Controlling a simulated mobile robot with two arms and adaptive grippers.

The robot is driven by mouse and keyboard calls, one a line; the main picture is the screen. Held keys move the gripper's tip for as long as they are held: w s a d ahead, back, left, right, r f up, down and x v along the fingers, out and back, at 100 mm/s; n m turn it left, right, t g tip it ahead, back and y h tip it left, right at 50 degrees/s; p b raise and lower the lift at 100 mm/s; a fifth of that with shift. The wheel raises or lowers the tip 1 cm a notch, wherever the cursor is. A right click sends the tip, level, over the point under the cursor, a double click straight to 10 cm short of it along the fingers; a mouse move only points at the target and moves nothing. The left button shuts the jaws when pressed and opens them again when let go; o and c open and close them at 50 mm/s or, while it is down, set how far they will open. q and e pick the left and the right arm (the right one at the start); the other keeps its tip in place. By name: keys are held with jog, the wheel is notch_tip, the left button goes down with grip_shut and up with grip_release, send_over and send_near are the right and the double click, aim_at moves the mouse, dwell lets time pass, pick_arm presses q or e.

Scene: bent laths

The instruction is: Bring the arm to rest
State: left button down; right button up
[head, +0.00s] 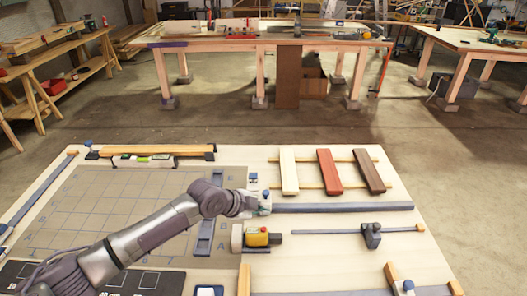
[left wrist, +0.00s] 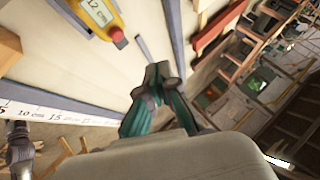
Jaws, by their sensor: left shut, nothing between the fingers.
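My left arm reaches in from the left over the table (head: 432,243) in the head view. My left gripper (head: 262,206) is above the table's middle, just above a yellow measuring device. In the left wrist view its green fingers (left wrist: 156,82) meet at the tips, shut with nothing between them. Three laths lie side by side on thin wooden strips, to the right of the gripper: a cream lath (head: 289,173), a red lath (head: 328,173) and a brown lath (head: 368,172). My right gripper is not in view.
The yellow device (head: 257,236) stands close by the gripper; its display reads 12 cm in the left wrist view (left wrist: 98,14). A grey rail (head: 345,208) runs right of the gripper. A gridded mat (head: 110,200) covers the left. Workbenches (head: 262,42) stand behind across open floor.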

pick_arm(q)
jog(key=s+d+f+n, duration=0.1)
jog(key=s+f+n, duration=0.15)
jog(key=s, duration=0.55)
jog(key=s+d+f+n, duration=0.1)
jog(key=s+f+n, duration=0.15)
jog(key=s, duration=0.65)
jog(key=s+a+f+n+g+y, duration=0.15)
jog(key=s+a+n+y, duration=0.55)
jog(key=s+a+n, duration=0.95)
jog(key=s+a+f+m+g+b, duration=0.1)
jog(key=s+a+f+m+b, duration=0.15)
jog(key=f, duration=1.35)
jog(key=s+a+f+m+g+b, duration=0.1)
jog(key=a+f, duration=0.2)
jog(key=f, duration=1.2)
jog(key=s+a+f+b, duration=0.1)
jog(key=s+a+f, duration=0.2)
jog(key=s+f, duration=1.2)
jog(key=shift+s+f+m+g+b, duration=0.3)
jog(key=shift+s+f+g+b, duration=0.15)
jog(key=shift+f, duration=0.25)
